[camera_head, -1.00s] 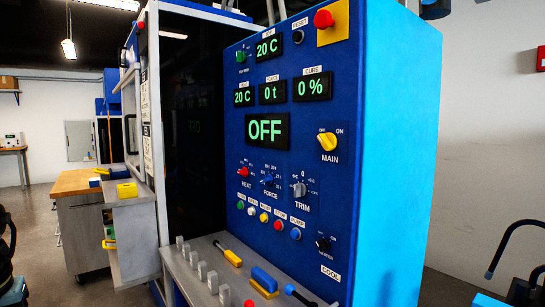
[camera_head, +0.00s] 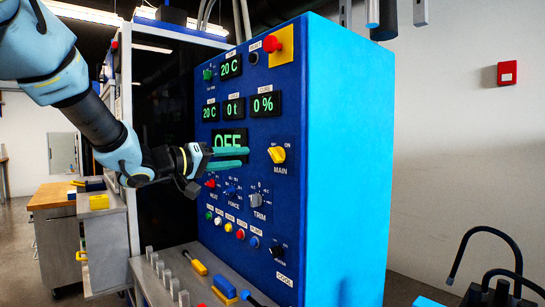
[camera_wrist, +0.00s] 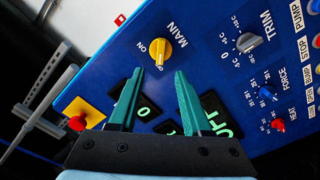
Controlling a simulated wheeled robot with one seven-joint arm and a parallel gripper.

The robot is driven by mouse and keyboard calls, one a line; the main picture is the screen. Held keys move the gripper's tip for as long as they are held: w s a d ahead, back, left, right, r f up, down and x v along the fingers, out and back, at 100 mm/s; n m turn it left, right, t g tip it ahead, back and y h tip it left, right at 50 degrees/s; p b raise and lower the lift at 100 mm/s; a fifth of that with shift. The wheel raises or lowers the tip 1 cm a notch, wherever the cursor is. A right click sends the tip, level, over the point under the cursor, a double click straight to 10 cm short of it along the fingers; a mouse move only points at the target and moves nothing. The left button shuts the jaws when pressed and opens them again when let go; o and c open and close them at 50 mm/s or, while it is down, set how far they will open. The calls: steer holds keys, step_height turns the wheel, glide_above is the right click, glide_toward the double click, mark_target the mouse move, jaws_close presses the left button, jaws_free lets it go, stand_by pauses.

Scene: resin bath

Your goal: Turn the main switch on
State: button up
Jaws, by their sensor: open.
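The main switch (camera_head: 277,155) is a yellow rotary knob on the blue control panel (camera_head: 240,190), with "ON" printed at its upper right and "MAIN" below. My gripper (camera_head: 245,157) is open and empty, its two teal fingers pointing right toward the knob with a gap left. In the wrist view the yellow knob (camera_wrist: 160,52) lies just beyond and between the fingertips (camera_wrist: 159,72). The large green display (camera_head: 230,141) reads OFF, partly hidden by my fingers.
A red button on a yellow plate (camera_head: 271,44) is above the switch. The grey TRIM knob (camera_head: 256,200) is below it, with several coloured buttons lower left. A grey ledge (camera_head: 205,285) with tools juts out under the panel. A red wall box (camera_head: 507,73) is far right.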

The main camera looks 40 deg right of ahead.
mark_target(272, 155)
steer(key=d+p, duration=0.1)
steer(key=d, duration=0.6)
steer(key=d+p, duration=0.1)
steer(key=d, duration=0.2)
steer(key=shift+s+d+p, duration=0.2)
steer(key=shift+s+p, duration=0.05)
steer(key=shift+p, duration=0.1)
jaws_close()
